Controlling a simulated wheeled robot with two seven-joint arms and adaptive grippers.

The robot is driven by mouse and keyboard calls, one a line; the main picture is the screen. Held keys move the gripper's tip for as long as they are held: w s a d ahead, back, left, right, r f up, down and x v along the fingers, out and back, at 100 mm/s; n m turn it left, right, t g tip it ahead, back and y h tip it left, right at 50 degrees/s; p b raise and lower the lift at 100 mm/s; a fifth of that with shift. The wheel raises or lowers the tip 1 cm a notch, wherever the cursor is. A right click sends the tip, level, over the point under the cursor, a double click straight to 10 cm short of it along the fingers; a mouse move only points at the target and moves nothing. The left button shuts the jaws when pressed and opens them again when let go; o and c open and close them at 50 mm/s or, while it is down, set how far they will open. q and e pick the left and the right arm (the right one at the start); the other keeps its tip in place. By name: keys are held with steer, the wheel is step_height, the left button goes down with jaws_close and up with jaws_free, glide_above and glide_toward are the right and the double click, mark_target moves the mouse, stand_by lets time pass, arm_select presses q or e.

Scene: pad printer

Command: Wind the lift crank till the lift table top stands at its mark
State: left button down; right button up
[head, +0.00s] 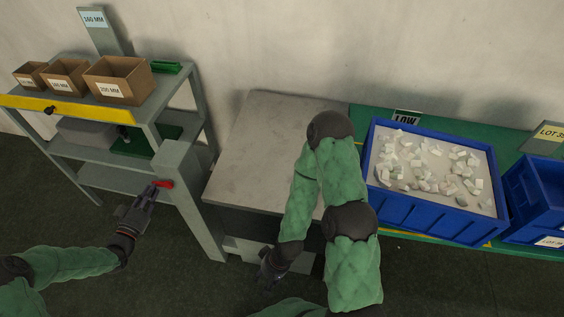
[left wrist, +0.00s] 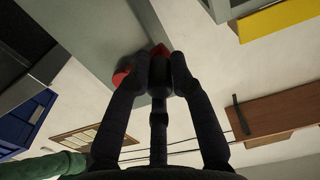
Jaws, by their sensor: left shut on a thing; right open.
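The red lift crank (head: 164,184) is on the grey column (head: 178,165) at the front right of the grey shelf stand. My left gripper (head: 150,190) is shut on the crank handle. In the left wrist view the red handle (left wrist: 159,50) shows between the closed fingertips (left wrist: 161,70), which partly hide it; another red part (left wrist: 121,76) shows just left of them. A grey-topped table (head: 270,140) stands right of the column; I cannot tell whether it is the lift table. No height mark is clear to me. My right gripper (head: 268,275) is open and low in front of this table.
The shelf stand (head: 95,160) carries several labelled cardboard boxes (head: 124,79) and a yellow front strip (head: 50,106). A sign reading 160 MM (head: 95,19) rises behind it. A blue bin (head: 425,210) of pale pieces sits on the green bench at right, beside another blue bin (head: 545,205).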

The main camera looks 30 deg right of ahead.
arm_select(q)
steer(key=shift+w+r, duration=0.1)
steer(key=shift+r, duration=0.6)
steer(key=shift+s+d+r+p, duration=0.2)
steer(key=shift+r+p, duration=0.3)
steer(key=shift+r, duration=0.25)
steer(key=shift+s+d+r+p, duration=0.15)
steer(key=shift+r+p, duration=0.3)
steer(key=shift+r, duration=0.3)
steer(key=shift+s+d+r+p, duration=0.55)
steer(key=shift+s+d+r, duration=0.3)
steer(key=shift+d, duration=0.2)
